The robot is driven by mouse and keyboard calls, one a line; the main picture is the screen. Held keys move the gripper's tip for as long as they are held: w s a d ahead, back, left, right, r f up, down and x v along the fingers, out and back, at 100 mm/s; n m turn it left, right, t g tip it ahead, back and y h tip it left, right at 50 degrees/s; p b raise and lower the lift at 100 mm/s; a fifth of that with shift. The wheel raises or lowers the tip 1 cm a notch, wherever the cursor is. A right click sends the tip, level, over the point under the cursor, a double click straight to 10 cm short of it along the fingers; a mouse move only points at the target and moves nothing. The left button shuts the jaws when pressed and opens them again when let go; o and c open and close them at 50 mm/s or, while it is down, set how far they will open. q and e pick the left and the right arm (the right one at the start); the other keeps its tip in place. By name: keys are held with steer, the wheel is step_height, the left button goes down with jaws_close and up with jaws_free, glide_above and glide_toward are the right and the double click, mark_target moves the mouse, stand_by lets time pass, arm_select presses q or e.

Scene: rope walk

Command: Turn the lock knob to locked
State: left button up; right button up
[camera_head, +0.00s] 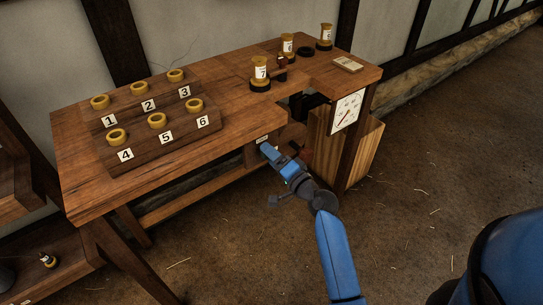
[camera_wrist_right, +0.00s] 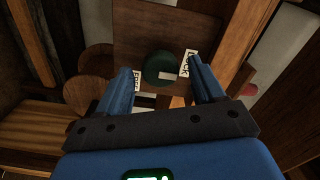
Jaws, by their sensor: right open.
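The lock knob (camera_wrist_right: 158,66) is a dark green round knob on a brown wooden panel (camera_wrist_right: 190,25) in the right wrist view. A white label (camera_wrist_right: 136,80) is at its left, and a white label reading Lock (camera_wrist_right: 188,63) is at its right. A short pale mark shows at the knob's lower right edge. My right gripper (camera_wrist_right: 162,70) is open, with one blue finger on each side of the knob; I cannot tell whether they touch it. In the head view my right gripper (camera_head: 268,152) is at the bench's front, hiding the knob. My left gripper is not in view.
The wooden bench (camera_head: 85,180) carries a stepped rack (camera_head: 140,145) with numbered yellow rings and several labelled spools (camera_head: 260,73). The floor in front is open.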

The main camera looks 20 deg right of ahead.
steer(key=v, duration=1)
steer(key=shift+s, duration=0.1)
steer(key=s+d+t+h, duration=0.2)
steer(key=s+d+h, duration=0.2)
steer(key=d+h, duration=0.4)
steer(key=s+a+f+n, duration=0.2)
steer(key=s+a+n, duration=0.1)
steer(key=s, duration=0.4)
steer(key=s+a+f+n+g+y, duration=0.1)
steer(key=s+a+n, duration=0.15)
steer(key=s, duration=0.35)
steer(key=s+a+f+n, duration=0.2)
steer(key=s+a+n, duration=0.15)
steer(key=s, duration=0.35)
step_height(320, 180, up, 20)
steer(key=p, duration=1.9)
steer(key=shift+d+f+n+y+p, duration=0.2)
steer(key=shift+d+n+y+p, duration=0.1)
steer(key=shift+n+y+p, duration=0.1)
steer(key=shift+c, duration=0.3)
